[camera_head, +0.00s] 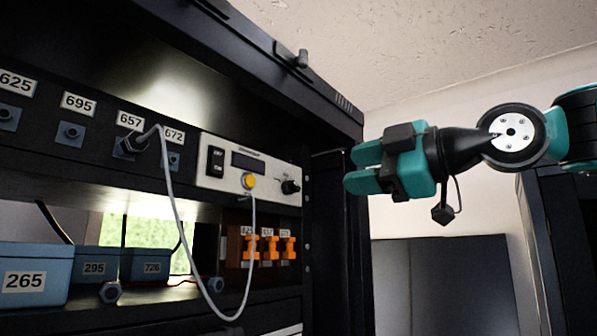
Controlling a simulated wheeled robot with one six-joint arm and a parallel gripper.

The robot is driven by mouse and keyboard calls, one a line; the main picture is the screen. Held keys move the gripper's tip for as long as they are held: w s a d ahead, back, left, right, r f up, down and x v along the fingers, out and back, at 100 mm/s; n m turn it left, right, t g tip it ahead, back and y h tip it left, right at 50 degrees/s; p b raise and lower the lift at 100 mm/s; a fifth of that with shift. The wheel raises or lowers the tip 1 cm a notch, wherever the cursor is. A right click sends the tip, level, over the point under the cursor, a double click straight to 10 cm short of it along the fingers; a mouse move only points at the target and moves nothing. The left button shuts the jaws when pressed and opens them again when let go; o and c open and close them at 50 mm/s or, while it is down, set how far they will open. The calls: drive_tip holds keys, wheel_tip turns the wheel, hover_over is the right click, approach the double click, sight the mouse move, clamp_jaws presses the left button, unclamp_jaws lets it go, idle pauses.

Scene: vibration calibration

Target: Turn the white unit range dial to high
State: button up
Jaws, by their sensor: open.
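The white unit (235,174) is set in the black rack panel, seen at an angle. A black range dial (290,187) is at its right end. Its marks are too small to read, so its setting is unclear. The unit also has a dark display (248,162), black switches (215,162) at its left and a yellow plug (248,181) with a white cable. My teal and black gripper (357,169) is open and empty. It points left and shows to the right of the dial, apart from it.
The white cable (173,210) loops from a socket under label 657 down to the yellow plug. Orange parts (270,248) and blue numbered boxes (30,275) sit below. The rack's right frame (335,215) stands near my gripper.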

sight(294, 183)
drive_tip(key=shift+p+x, duration=3)
drive_tip(key=shift+x, duration=3)
drive_tip(key=shift+c, duration=0.4)
drive_tip(key=c, duration=0.7)
drive_tip(key=shift+w+d, duration=0.1)
drive_tip(key=shift+f, duration=0.1)
